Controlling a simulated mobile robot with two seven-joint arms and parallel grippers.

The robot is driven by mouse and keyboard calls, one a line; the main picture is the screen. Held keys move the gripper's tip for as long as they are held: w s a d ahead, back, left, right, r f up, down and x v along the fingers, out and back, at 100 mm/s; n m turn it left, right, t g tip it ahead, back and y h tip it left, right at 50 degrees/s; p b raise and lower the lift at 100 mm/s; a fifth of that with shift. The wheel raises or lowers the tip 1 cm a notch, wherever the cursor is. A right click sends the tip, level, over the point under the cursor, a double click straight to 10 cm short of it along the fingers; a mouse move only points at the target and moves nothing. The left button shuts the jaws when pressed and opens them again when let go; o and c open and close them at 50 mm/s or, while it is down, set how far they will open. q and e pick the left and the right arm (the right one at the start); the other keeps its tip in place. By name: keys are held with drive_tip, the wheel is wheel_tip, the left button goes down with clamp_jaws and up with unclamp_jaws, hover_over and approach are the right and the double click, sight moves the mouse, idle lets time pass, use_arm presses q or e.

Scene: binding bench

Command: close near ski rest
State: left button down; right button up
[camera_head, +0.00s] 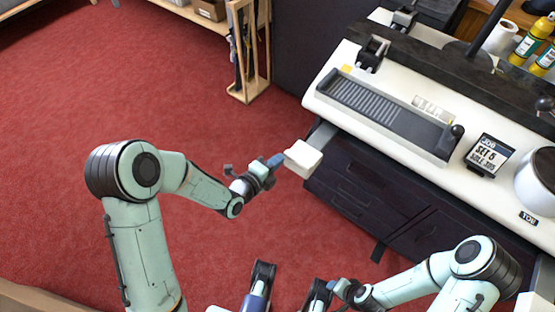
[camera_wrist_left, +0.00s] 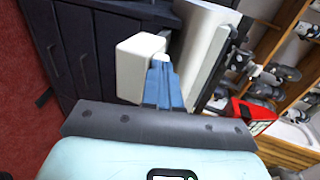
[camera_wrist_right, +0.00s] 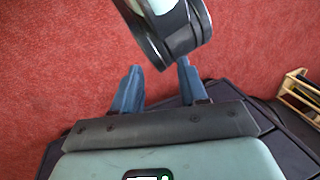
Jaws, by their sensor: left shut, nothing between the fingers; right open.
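The near ski rest is a white block-like pad (camera_head: 303,158) on a grey arm (camera_head: 321,136) that sticks out from the front of the bench. In the left wrist view the pad (camera_wrist_left: 138,66) is just beyond and left of the fingertips. My left gripper (camera_head: 277,160) is shut and empty, with its blue fingertips at the pad's left side in the head view. I cannot tell whether they touch it. The closed fingers also show in the left wrist view (camera_wrist_left: 161,66). My right gripper (camera_wrist_right: 157,82) is open and empty, low over the floor, away from the pad.
The white bench top (camera_head: 452,165) holds a black grooved tray (camera_head: 385,112), a job sign (camera_head: 489,154) and a white bowl (camera_head: 538,185). Dark drawers (camera_head: 365,190) are below. A wooden rack (camera_head: 248,60) stands behind. Red carpet (camera_head: 170,90) is clear at left.

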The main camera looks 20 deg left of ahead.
sight(296, 144)
use_arm(q)
drive_tip(key=shift+w+d, duration=0.15)
drive_tip(key=shift+w, duration=0.15)
use_arm(e)
drive_tip(key=shift+f, duration=0.1)
use_arm(q)
drive_tip(key=shift+w+d, duration=0.1)
drive_tip(key=shift+w, duration=0.25)
drive_tip(key=w+d+b, duration=0.1)
drive_tip(key=w, duration=0.1)
drive_tip(key=w+d+b, duration=0.1)
drive_tip(key=w+b, duration=0.1)
drive_tip(key=w, duration=0.1)
drive_tip(key=w+d+b, duration=0.1)
drive_tip(key=w, duration=0.2)
drive_tip(key=shift+w+f, duration=0.15)
drive_tip(key=w, duration=0.1)
drive_tip(key=w+d+b, duration=0.1)
drive_tip(key=w, duration=0.1)
drive_tip(key=w+d+b, duration=0.1)
drive_tip(key=w, duration=0.1)
drive_tip(key=shift+w+r, duration=0.25)
use_arm(e)
drive_tip(key=w+d+f, duration=0.3)
drive_tip(key=d+f, duration=0.1)
drive_tip(key=f, duration=0.3)
drive_tip(key=shift+w+d+f+m+h, duration=0.2)
drive_tip(key=shift+f+m+h, duration=0.1)
drive_tip(key=shift+f+h, duration=0.1)
drive_tip(key=shift+a, duration=0.1)
